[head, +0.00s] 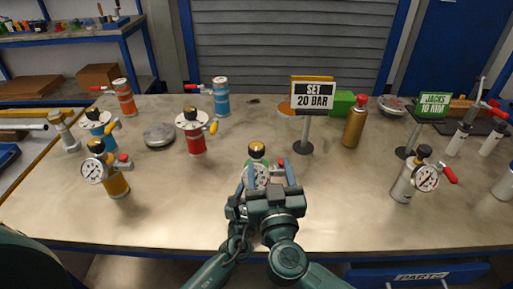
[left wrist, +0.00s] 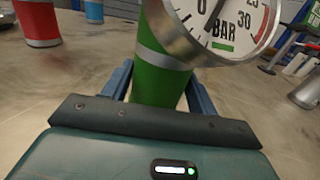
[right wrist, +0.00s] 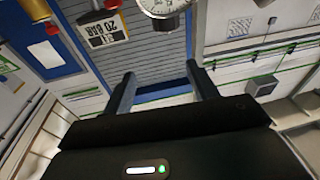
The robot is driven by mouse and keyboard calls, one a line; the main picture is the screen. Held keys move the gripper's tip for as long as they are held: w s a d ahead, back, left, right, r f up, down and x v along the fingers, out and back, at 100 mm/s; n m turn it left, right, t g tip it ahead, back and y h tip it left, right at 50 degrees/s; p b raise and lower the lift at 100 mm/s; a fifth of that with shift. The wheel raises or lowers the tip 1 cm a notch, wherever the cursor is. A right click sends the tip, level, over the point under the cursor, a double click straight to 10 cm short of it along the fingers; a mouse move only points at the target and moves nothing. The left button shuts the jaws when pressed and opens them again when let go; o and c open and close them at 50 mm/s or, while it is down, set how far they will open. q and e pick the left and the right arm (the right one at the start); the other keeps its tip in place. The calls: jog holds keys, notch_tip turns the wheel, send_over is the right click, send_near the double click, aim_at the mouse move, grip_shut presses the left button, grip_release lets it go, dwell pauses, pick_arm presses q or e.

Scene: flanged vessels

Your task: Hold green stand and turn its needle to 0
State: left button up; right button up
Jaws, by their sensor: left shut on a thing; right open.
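The green stand (left wrist: 160,75) is an upright cylinder with a pale band and a round white BAR gauge (left wrist: 220,25). In the head view the gauge (head: 257,176) shows partly behind my grippers, below a black and gold knob (head: 257,150) and beside a red handle (head: 283,163). My left gripper (left wrist: 158,82) is shut on the green body, under the gauge; it is mostly hidden in the head view. A dark needle crosses the dial near the 0, but its reading is unclear. My right gripper (head: 270,172) is open and empty, its fingers close to the gauge.
A yellow gauge stand (head: 117,184) and a red stand (head: 196,140) stand to the left. A grey gauge stand (head: 405,187) is at the right. A "SET 20 BAR" sign (head: 313,94) and a gold bottle (head: 354,124) stand behind. The table front is clear.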

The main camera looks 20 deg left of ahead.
aim_at(257, 154)
jog(key=shift+g, duration=0.8)
jog(key=w+a+f, duration=0.1)
jog(key=w+a, duration=0.1)
jog(key=w, duration=0.1)
jog(key=w+a+f, duration=0.1)
jog(key=w+a, duration=0.1)
jog(key=w, duration=0.1)
jog(key=w+a, duration=0.2)
jog(key=w, duration=0.1)
jog(key=shift+w+f, duration=0.25)
jog(key=shift+f, duration=0.15)
jog(key=c, duration=1)
jog(key=shift+m+t+h, duration=0.5)
jog(key=shift+m+h, duration=0.4)
jog(key=shift+h, duration=0.1)
jog(key=shift+d, duration=0.1)
jog(key=o, duration=1)
